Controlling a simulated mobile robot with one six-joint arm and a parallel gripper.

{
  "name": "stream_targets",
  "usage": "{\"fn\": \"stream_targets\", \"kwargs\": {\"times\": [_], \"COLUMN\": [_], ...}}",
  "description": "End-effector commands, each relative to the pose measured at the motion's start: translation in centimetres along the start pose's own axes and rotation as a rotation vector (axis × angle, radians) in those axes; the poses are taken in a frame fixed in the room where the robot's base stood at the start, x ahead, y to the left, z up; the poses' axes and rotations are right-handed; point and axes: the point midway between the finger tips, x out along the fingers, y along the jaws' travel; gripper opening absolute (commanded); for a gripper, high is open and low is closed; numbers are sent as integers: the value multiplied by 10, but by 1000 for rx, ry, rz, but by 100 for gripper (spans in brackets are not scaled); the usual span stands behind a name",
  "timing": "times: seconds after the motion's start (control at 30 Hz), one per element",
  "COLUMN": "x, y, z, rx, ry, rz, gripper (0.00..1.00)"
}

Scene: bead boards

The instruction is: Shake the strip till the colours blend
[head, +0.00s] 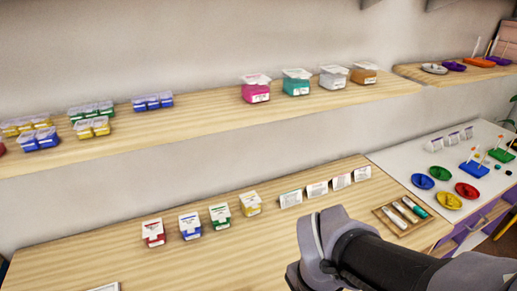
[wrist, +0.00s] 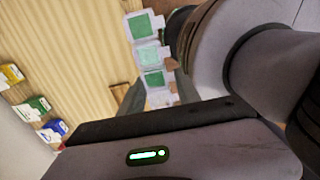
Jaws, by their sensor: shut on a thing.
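The strip (wrist: 147,55) is a row of clear square boxes joined end to end, seen in the wrist view. The top and lower boxes look mid green and the middle one a paler, mottled green. My gripper (wrist: 156,90) is shut on the strip near its lower end, with a grey finger on each side. The upper part sticks out past the fingers, over the wooden surface. The lowest part is partly hidden by my gripper's body. In the head view my arm reaches in at the bottom right, and the strip and fingers are out of sight.
On the wooden table (head: 110,264) stand a red-labelled box (head: 153,232), blue box (head: 190,225), green box (head: 220,215) and yellow box (head: 250,203). Folded cards stand behind my arm's left side. A tray (head: 378,212) holds tubes. The shelf (head: 190,122) carries tubs and strips.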

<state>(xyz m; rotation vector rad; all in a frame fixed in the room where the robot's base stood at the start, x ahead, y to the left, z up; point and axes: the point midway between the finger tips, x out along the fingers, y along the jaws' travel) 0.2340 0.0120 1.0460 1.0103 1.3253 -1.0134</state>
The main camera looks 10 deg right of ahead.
Motion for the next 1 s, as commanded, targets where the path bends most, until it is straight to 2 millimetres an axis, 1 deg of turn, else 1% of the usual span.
{"fn": "stream_targets", "kwargs": {"times": [0.03,0.07,0.1,0.13,0.17,0.2,0.23,0.27,0.3,0.33,0.37,0.4,0.43,0.47,0.5,0.53,0.57,0.6,0.63,0.67,0.7,0.73,0.77,0.8,1.0], "x": [-29,-47,-45,-19,0,-2,-28,-47,-45,-19,0,-2,-28,-47,-45,-19,0,-2,-28,-47,-45,-19,0,5,2], "y": [4,4,1,-3,-3,0,4,4,1,-3,-3,0,4,4,1,-3,-3,0,4,4,1,-3,-3,-1,1], "z": [1,1,0,-1,-1,0,1,1,0,-1,-1,0,1,1,0,-1,-1,0,1,1,0,-1,-1,0,0], "rx": [2,2,0,0,-1,0,2,2,0,0,-1,0,2,2,0,0,-1,0,2,2,0,0,-1,0,0], "ry": [-4,-4,-2,3,3,0,-4,-4,-2,3,3,0,-4,-4,-1,3,3,0,-4,-4,-1,3,3,1,-1], "rz": [19,19,4,-13,-15,1,18,19,4,-13,-15,1,18,19,4,-13,-15,1,18,19,4,-13,-14,-4,3], "gripper": [0,0,0,0,0,0,0,0,0,0,0,0,0,0,0,0,0,0,0,0,0,0,0,0,0]}}
